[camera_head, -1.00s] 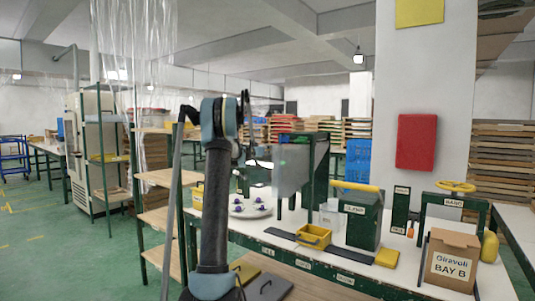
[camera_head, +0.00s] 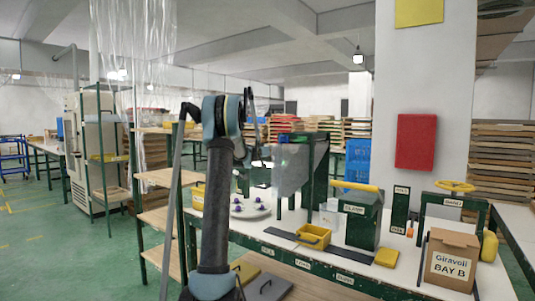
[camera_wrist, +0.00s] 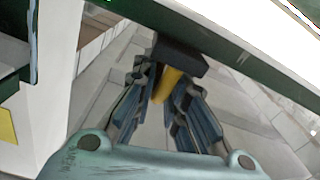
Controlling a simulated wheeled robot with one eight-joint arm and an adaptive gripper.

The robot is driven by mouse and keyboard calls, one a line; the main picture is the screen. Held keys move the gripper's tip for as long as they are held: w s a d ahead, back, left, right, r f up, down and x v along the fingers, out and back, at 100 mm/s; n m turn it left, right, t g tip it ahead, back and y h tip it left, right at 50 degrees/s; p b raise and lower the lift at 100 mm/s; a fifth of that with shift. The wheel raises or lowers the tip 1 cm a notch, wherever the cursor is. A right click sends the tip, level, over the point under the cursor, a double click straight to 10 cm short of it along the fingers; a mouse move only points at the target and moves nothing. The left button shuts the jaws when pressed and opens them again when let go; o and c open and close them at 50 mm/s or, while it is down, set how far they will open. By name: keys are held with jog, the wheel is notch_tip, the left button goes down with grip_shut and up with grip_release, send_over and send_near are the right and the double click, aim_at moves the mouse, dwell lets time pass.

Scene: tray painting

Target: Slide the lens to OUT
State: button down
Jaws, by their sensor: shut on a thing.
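In the wrist view my gripper (camera_wrist: 166,90) has its two fingers closed around a yellow peg (camera_wrist: 169,78). The peg hangs from a dark block (camera_wrist: 180,55) at the underside of a dark green bar (camera_wrist: 225,32). I take this block and peg for the lens's slider and handle, but no lens or OUT mark is readable. In the head view a grey, partly see-through panel (camera_head: 292,170) stands by a dark green frame (camera_head: 319,160) on the bench.
The white bench (camera_head: 283,228) holds a plate (camera_head: 251,211) with several purple-topped pieces, a yellow bin (camera_head: 313,236), a dark green box (camera_head: 363,222) with a yellow handle, and a cardboard box (camera_head: 451,258). A wooden shelf (camera_head: 160,178) stands to the left of my arm.

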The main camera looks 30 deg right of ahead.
jog(key=s+d, duration=0.1)
jog(key=s, duration=0.1)
jog(key=s+d, duration=0.1)
jog(key=s, duration=0.1)
jog(key=s+d, duration=0.1)
jog(key=s, duration=0.2)
jog(key=c, duration=1.7)
grip_release()
jog(key=shift+s, duration=0.1)
jog(key=shift+a, duration=0.15)
jog(key=shift+a, duration=0.2)
jog(key=v, duration=1.1)
jog(key=shift+a, duration=0.25)
